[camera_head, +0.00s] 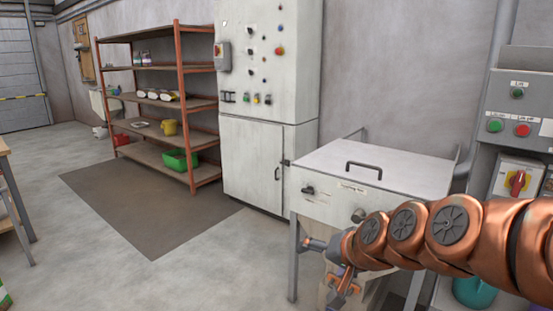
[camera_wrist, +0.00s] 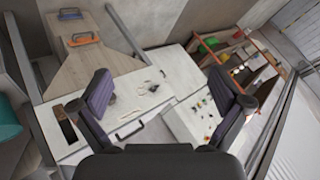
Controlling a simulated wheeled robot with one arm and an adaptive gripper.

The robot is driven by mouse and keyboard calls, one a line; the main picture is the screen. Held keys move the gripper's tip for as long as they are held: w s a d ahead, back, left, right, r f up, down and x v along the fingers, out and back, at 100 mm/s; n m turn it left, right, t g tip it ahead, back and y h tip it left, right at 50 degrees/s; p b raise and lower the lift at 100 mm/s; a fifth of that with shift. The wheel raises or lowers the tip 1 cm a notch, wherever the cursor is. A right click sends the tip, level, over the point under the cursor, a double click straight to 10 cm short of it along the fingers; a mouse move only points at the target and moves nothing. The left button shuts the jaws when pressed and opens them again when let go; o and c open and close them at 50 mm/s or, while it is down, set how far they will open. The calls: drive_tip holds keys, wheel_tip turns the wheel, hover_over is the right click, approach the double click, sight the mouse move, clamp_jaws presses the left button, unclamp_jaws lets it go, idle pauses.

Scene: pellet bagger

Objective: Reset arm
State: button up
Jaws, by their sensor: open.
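My arm (camera_head: 450,230), copper with grey joint caps, reaches in from the right edge of the head view and extends left across the front of a white lidded machine. My gripper (camera_head: 343,288) is at its far end, low in front of the machine's legs, and partly hard to make out there. In the wrist view my gripper (camera_wrist: 163,88) shows two dark fingers spread wide apart with nothing between them. Past the fingers is a tilted view of white machine surfaces. The fingers appear clear of them.
The white machine (camera_head: 375,170) has a black lid handle. A tall control cabinet (camera_head: 265,80), a rust-red shelf (camera_head: 184,90) and a dark floor mat (camera_head: 140,210) lie left. A button panel (camera_head: 511,125) with a red rotary switch (camera_head: 517,183) stands right. Open floor lies left.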

drive_tip(key=s+d+f+n+g+h, duration=0.1)
drive_tip(key=s+d+f+g+h, duration=0.2)
drive_tip(key=s, duration=0.8)
drive_tip(key=s+d+f+n+g, duration=0.1)
drive_tip(key=s+d+f+g, duration=0.25)
drive_tip(key=s, duration=0.75)
drive_tip(key=s+d+f+n+g+h, duration=0.2)
drive_tip(key=s+f+g, duration=0.2)
drive_tip(key=s, duration=0.7)
drive_tip(key=s+p+v, duration=0.2)
drive_tip(key=p+v, duration=1.4)
drive_tip(key=v, duration=0.1)
drive_tip(key=shift+s+r+m+t, duration=0.35)
drive_tip(key=shift+r+t, duration=0.1)
drive_tip(key=shift+r, duration=0.2)
